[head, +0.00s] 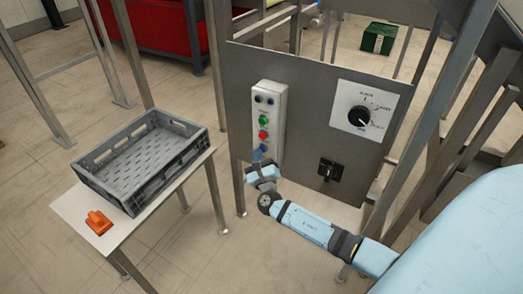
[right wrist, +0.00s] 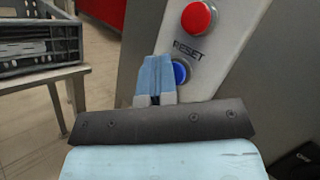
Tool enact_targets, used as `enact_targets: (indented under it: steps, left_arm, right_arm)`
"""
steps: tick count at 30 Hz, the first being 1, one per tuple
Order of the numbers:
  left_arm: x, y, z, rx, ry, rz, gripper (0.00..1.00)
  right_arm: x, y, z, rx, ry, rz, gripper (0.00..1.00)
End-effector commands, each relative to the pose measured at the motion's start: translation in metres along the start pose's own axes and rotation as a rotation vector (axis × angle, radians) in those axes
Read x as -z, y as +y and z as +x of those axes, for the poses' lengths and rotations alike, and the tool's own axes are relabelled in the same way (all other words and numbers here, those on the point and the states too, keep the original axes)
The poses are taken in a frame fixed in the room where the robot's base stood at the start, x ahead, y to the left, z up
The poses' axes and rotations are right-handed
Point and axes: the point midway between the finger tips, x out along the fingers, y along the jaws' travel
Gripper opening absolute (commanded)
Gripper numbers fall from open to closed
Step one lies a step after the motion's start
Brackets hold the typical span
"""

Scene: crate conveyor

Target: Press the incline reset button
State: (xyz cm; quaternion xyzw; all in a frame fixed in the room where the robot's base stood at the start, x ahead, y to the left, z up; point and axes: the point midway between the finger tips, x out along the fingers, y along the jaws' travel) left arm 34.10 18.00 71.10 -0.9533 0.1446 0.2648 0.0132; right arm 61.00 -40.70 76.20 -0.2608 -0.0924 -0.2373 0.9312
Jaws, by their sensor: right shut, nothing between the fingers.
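A light grey button box (head: 268,118) is mounted on a grey metal panel in the head view. It carries a green button (head: 263,120), a red button (head: 263,134) and, at its lower end, a blue button partly hidden by my gripper. In the right wrist view the blue button (right wrist: 180,73) sits below the label RESET (right wrist: 188,50) and the red button (right wrist: 198,17). My right gripper (head: 257,157) is shut and empty at the lower end of the box. Its fingers (right wrist: 157,72) overlap the blue button's left edge; I cannot tell whether they touch it. My left gripper is out of view.
A grey crate (head: 190,131) and an orange object (head: 98,222) stand on a white table (head: 70,205) at left. A rotary dial (head: 359,116) and a black switch (head: 327,170) are on the panel to the right. A green box (head: 379,39) lies behind.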

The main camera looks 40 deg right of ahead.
Motion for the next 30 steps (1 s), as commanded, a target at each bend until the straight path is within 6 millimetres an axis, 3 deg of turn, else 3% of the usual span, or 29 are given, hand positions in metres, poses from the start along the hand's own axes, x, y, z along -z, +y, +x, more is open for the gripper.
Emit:
enact_targets:
  steps: [20, 30]
  left_arm:
    - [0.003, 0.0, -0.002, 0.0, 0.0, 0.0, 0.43]
    - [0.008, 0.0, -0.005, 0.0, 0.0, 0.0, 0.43]
  right_arm:
    - [-0.009, 0.009, -0.013, -0.001, 0.001, 0.001, 0.0]
    - [-0.026, 0.025, -0.035, -0.001, 0.0, 0.002, 0.0]
